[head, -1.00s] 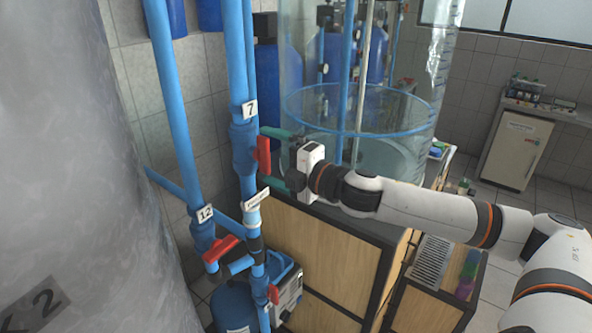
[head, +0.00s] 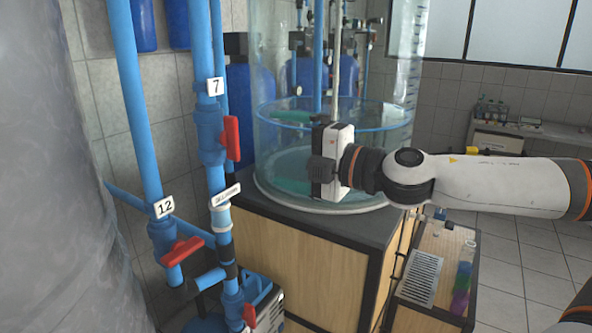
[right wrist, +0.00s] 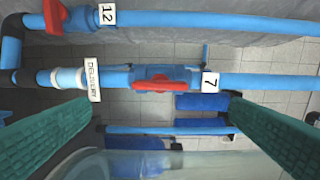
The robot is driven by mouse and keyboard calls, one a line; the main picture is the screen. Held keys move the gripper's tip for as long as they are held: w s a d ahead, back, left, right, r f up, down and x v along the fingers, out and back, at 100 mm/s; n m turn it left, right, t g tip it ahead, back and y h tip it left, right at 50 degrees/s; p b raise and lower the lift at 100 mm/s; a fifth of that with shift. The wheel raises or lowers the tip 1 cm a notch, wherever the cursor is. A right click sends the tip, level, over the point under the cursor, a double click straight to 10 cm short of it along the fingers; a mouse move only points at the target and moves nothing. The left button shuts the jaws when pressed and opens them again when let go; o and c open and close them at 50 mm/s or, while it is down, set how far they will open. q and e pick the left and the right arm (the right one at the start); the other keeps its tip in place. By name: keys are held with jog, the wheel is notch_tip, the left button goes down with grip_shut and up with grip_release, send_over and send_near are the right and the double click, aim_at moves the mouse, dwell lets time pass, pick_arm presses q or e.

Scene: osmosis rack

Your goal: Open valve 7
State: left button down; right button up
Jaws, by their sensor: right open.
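Valve 7 has a red handle (head: 231,138) on the vertical blue pipe, just below the white "7" label (head: 215,86). The handle lies along the pipe. In the right wrist view the handle (right wrist: 165,86) shows between my two green fingers, with the "7" label (right wrist: 210,83) to its right. My right gripper (head: 278,150) is open and empty, to the right of the handle and apart from it. Its spread fingers also show in the right wrist view (right wrist: 160,105). My left gripper is not in view.
Valve 12 with a red handle (head: 182,251) sits lower left, its handle across its pipe. A "DELIVERY" tag (right wrist: 93,80) is beside valve 7. A clear tank (head: 385,150) stands on the wooden cabinet (head: 310,265) behind my gripper. A large grey tank (head: 50,200) fills the left.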

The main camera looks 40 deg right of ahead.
jog(key=shift+s+d+b, duration=0.25)
jog(key=shift+s+b, duration=0.1)
jog(key=shift+s, duration=0.35)
